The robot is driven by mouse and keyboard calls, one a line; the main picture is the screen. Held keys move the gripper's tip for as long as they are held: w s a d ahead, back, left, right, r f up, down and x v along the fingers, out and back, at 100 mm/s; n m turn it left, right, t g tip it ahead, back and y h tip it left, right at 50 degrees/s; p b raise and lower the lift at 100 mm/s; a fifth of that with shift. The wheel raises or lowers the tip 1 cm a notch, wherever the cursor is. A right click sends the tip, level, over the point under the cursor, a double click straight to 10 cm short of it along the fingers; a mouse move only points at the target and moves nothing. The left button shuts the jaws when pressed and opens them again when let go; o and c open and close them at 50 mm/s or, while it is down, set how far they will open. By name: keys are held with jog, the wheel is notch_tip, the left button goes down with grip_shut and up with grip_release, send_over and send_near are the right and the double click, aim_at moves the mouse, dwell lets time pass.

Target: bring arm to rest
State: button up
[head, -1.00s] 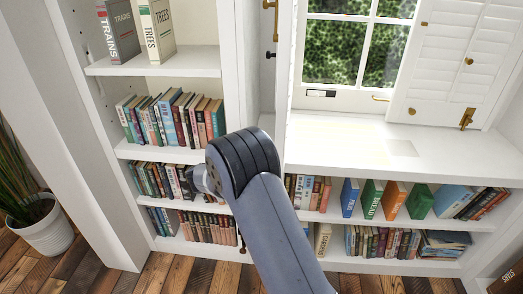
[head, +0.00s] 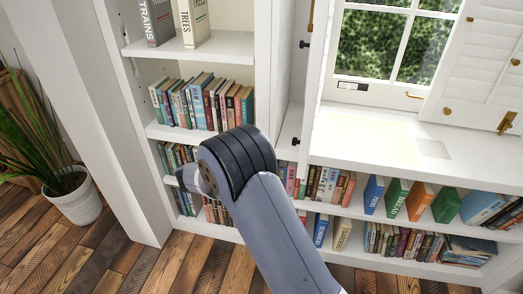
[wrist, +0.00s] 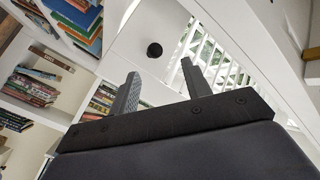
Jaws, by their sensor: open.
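My arm reaches up from the bottom of the head view, and its blue-grey link ends in a black joint in front of the bookshelf. My gripper is hidden in the head view. In the wrist view my gripper (wrist: 162,92) shows with two dark fingers standing apart, and nothing is between them. Behind the fingers are a white panel with a dark round knob (wrist: 154,50) and white slats.
A tall white bookshelf (head: 205,137) with several rows of books stands ahead. To the right is a white window sill (head: 390,140) over low shelves of books. A potted plant (head: 78,200) stands at the left. The plank floor (head: 110,262) is clear at the lower left.

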jog(key=shift+d, duration=0.1)
jog(key=b+x, duration=0.1)
jog(key=x, duration=0.9)
jog(key=shift+w+d, duration=0.25)
jog(key=shift+w, duration=0.05)
jog(key=shift+f, duration=0.1)
